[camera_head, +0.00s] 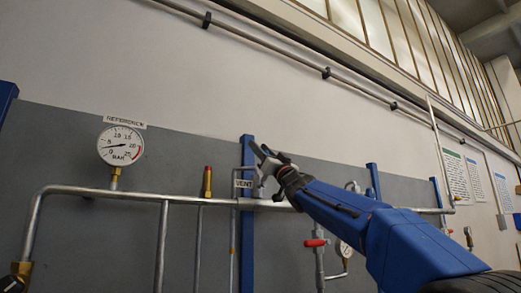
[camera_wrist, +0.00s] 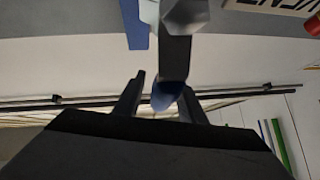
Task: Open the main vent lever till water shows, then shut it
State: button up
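The VENT label (camera_head: 243,183) hangs on the pipe beside a blue post in the head view. The label also shows upside down at the top of the wrist view (camera_wrist: 285,5). My gripper (camera_head: 262,152) is just above and right of the label, in front of the vent valve and mostly hiding it. In the wrist view a grey lever with a blue end (camera_wrist: 172,75) reaches down between the fingertips of my gripper (camera_wrist: 161,92). The fingers stand apart, with a gap at the left of the lever; contact at the right is unclear. No water is visible.
A horizontal pipe (camera_head: 110,193) runs along the wall. A reference gauge (camera_head: 120,146) and a brass fitting with a red top (camera_head: 207,181) stand left of the vent. A red-handled valve (camera_head: 315,242) and small gauge (camera_head: 343,248) sit below my arm.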

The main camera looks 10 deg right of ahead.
grip_shut()
jog(key=shift+d, duration=0.1)
jog(key=w+d+f+m+g+h, duration=0.2)
jog(key=d+f+m+h, duration=0.4)
jog(key=m+h, duration=0.5)
jog(key=w+d+f+m+g+h, duration=0.2)
jog(key=d+f+m+g+h, duration=0.2)
jog(key=m, duration=1.6)
jog(key=shift+d+f+h, duration=1.45)
jog(key=shift+h, duration=2.15)
jog(key=shift+w, duration=0.1)
